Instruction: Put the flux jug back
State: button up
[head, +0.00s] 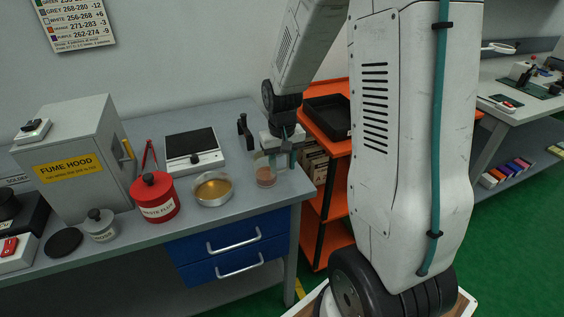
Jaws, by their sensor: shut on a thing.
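The flux jug (265,175) is a small clear vessel with reddish-brown liquid low inside, near the right front of the grey bench (235,143). It looks upright. My gripper (282,156) reaches down at its right side and is shut on the jug, probably at its handle. The fingertips are small and partly merge with the jug in the picture. I cannot tell whether the jug's base touches the bench or is just above it.
A metal pan of amber liquid (213,189) is left of the jug, then a red waste flux can (155,197). A black-topped plate (194,150) and a dark upright tool (245,131) stand behind. An orange shelf cart (320,128) adjoins at right. The fume hood (80,155) is far left.

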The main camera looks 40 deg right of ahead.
jog(key=shift+f, duration=0.1)
jog(key=o, duration=1.2)
notch_tip(320, 180, up, 12)
jog(key=s+a+r+n, duration=0.1)
jog(key=s+a+r, duration=0.1)
jog(key=s+a, duration=0.2)
jog(key=s+a+r+n, duration=0.1)
jog(key=s+a+r, duration=0.2)
jog(key=s, duration=0.7)
jog(key=s+a+r+n+t, duration=0.1)
jog(key=s+a+r, duration=0.1)
jog(key=s+a, duration=0.4)
jog(key=shift+s+r+n, duration=0.25)
jog(key=shift+s+n, duration=0.05)
jog(key=shift+s, duration=0.55)
